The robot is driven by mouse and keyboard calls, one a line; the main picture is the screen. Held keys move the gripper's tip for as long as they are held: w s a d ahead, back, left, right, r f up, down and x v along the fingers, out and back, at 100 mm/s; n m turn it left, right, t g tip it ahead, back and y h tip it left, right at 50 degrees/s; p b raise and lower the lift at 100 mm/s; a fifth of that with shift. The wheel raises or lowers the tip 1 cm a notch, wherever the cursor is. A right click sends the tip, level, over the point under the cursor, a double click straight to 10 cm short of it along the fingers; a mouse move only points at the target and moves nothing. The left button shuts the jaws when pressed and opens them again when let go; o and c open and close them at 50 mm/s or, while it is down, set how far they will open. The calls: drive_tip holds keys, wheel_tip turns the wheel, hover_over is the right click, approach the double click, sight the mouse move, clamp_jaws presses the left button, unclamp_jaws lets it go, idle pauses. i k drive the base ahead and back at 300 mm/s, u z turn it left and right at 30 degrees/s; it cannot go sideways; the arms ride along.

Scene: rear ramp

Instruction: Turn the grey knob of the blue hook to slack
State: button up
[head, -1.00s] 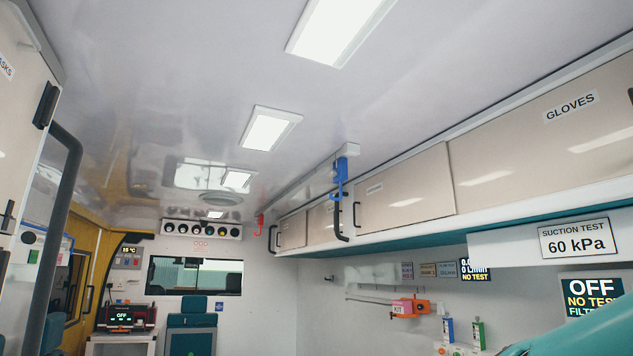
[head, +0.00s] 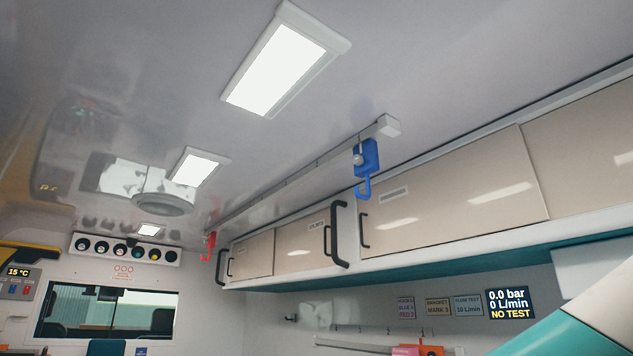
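The blue hook (head: 365,158) hangs from the ceiling rail near its near end, right of the picture's middle, in front of the overhead lockers. Its curved lower end hangs down. The small grey knob (head: 357,159) sits on the left side of its block. The knob's setting is too small to read. A teal and white link of my arm (head: 590,318) fills the lower right corner. My gripper is out of the picture.
A ceiling rail (head: 300,175) runs back to a red hook (head: 208,245). Beige lockers (head: 455,190) with dark handles (head: 338,235) line the right side. Ceiling lights (head: 285,60) are on. The space below and left of the blue hook looks clear.

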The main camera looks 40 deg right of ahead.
sight(357, 160)
drive_tip(key=i, duration=3.9)
drive_tip(key=u, duration=5.5)
